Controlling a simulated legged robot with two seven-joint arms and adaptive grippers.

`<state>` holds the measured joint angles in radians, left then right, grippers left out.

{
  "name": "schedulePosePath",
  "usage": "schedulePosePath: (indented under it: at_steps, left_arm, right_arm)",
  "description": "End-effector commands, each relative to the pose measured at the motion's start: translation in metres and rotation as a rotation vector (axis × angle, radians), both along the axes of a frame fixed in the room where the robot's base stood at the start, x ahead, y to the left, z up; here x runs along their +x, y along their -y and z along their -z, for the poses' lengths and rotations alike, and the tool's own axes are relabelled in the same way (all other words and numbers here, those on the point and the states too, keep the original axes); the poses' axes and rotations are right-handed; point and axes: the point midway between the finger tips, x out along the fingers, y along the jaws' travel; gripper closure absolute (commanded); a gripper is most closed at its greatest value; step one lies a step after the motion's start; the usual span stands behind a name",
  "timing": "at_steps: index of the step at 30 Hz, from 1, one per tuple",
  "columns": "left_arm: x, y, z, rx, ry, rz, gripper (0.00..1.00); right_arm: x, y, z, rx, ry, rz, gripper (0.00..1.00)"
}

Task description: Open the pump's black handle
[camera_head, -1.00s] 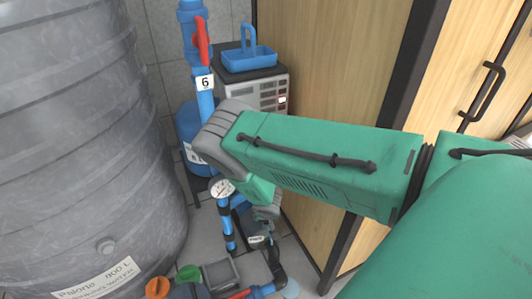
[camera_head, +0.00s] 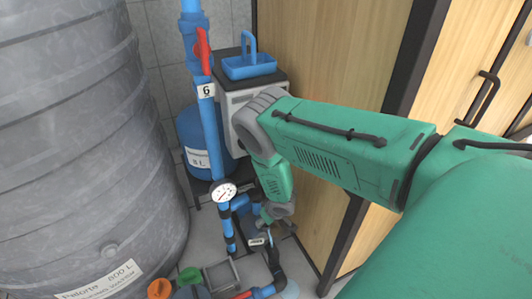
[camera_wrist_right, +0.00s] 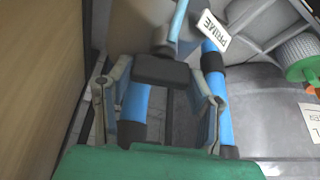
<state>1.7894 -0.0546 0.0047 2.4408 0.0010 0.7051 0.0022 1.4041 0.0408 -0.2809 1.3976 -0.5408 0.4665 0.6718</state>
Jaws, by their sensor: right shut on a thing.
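The pump's black handle (camera_wrist_right: 162,71) shows in the right wrist view as a dark block on a blue pipe, between the two fingers of my right gripper (camera_wrist_right: 158,92). The gripper is shut on the handle, with a finger at each side. In the head view my right gripper (camera_head: 272,222) points down by the pump's pipes, below the grey box. There the handle is too small and covered to make out. A white PRIME tag (camera_wrist_right: 213,29) hangs close to the handle. My left gripper is not in view.
A large grey tank (camera_head: 80,130) fills the left. A blue pipe with a red lever (camera_head: 203,50) and a pressure gauge (camera_head: 223,192) stand left of my arm. Wooden cabinet doors (camera_head: 320,60) stand close on the right. A blue caddy (camera_head: 249,66) sits on the grey box.

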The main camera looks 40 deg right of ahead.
Motion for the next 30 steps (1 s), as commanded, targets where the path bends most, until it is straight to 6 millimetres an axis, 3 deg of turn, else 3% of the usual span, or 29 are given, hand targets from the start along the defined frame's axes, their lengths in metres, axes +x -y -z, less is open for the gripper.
schedulePosePath:
  at_steps: [12, 30]
  left_arm:
    - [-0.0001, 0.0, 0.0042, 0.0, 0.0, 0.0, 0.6]
    - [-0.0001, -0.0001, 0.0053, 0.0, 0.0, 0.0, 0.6]
  right_arm:
    - [0.0004, 0.0004, 0.0006, 0.0, 0.001, -0.247, 0.83]
    - [-0.0004, 0.0003, 0.0008, -0.001, -0.002, -0.307, 0.83]
